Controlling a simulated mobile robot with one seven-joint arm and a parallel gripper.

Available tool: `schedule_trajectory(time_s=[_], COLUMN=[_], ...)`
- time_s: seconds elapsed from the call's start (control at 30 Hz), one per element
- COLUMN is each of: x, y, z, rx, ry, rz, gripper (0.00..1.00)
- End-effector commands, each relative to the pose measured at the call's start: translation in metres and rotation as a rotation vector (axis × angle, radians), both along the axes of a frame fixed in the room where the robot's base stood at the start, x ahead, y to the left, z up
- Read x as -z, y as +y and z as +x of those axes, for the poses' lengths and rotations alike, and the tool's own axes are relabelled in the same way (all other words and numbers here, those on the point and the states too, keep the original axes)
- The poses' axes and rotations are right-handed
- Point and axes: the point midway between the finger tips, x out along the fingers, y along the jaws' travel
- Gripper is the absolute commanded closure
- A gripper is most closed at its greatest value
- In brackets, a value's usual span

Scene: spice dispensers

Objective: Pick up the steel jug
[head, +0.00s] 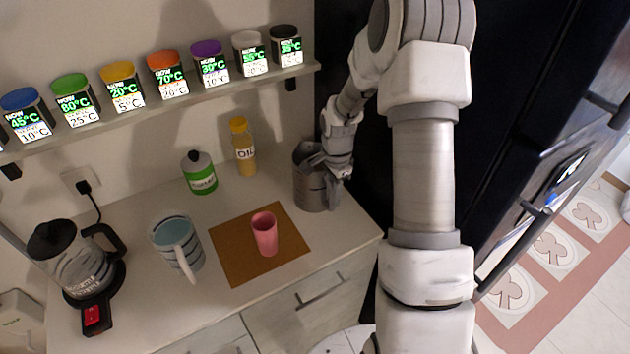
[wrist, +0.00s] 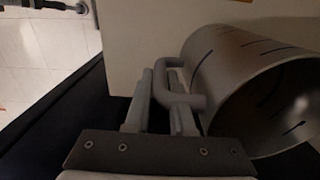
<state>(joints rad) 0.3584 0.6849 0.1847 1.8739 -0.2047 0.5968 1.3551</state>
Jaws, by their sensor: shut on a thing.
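The steel jug (head: 311,188) stands upright at the right end of the counter, beside the dark fridge. In the wrist view the jug (wrist: 245,85) shows its open rim, dark marks on its inner wall and a grey handle at its left. My gripper (head: 326,160) is at the jug's upper right side in the head view. In the wrist view my gripper (wrist: 160,100) has its fingers shut on the jug's handle. Whether the jug's base touches the counter cannot be told for sure.
A brown mat (head: 235,262) with a pink cup (head: 265,234) lies left of the jug. An oil bottle (head: 243,150), green bottle (head: 199,174), striped mug (head: 177,248) and kettle (head: 75,262) stand further left. A shelf (head: 180,100) holds several spice dispensers above. The fridge (head: 510,130) is close at right.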

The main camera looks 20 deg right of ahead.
Motion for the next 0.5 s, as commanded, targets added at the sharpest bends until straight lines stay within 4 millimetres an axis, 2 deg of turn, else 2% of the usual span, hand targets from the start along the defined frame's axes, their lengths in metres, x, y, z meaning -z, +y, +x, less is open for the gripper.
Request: schedule_trajectory(time_s=[0.5], x=[-0.0057], y=[-0.0005], z=[0.0024], rx=[0.0], ry=[-0.007], rz=[-0.002], gripper=[1.0])
